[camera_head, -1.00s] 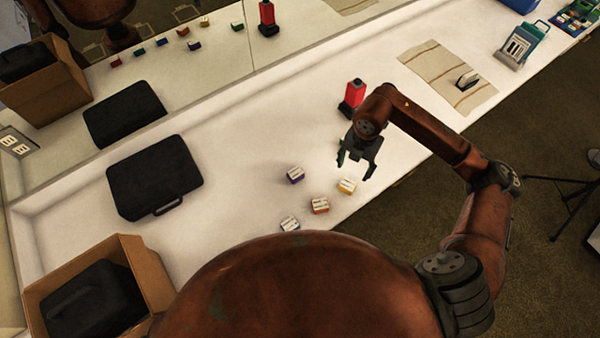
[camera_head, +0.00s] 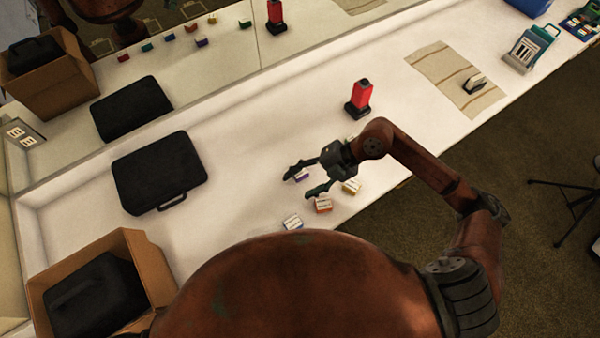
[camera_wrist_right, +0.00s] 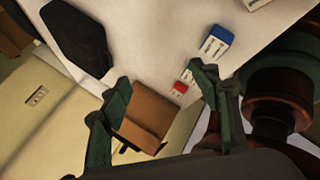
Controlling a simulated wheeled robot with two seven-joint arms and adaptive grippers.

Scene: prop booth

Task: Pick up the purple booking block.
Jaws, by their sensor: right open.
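The purple booking block (camera_head: 304,176) lies on the white counter in the head view, with a pale labelled top. It is partly covered by my right gripper (camera_head: 301,187). That gripper is open and empty, its fingers pointing left, one beside the purple block and the other nearer the orange block. I cannot tell its height over the counter. In the right wrist view the open fingers (camera_wrist_right: 163,83) show, but I cannot make out the purple block there. My left gripper is not in view.
Close by lie an orange block (camera_head: 323,206), a yellow block (camera_head: 351,187) and a blue block (camera_head: 292,222). A red bottle-like thing (camera_head: 360,97) stands behind. A black case (camera_head: 158,172) and a cardboard box (camera_head: 150,262) are at left. A mirror lines the back.

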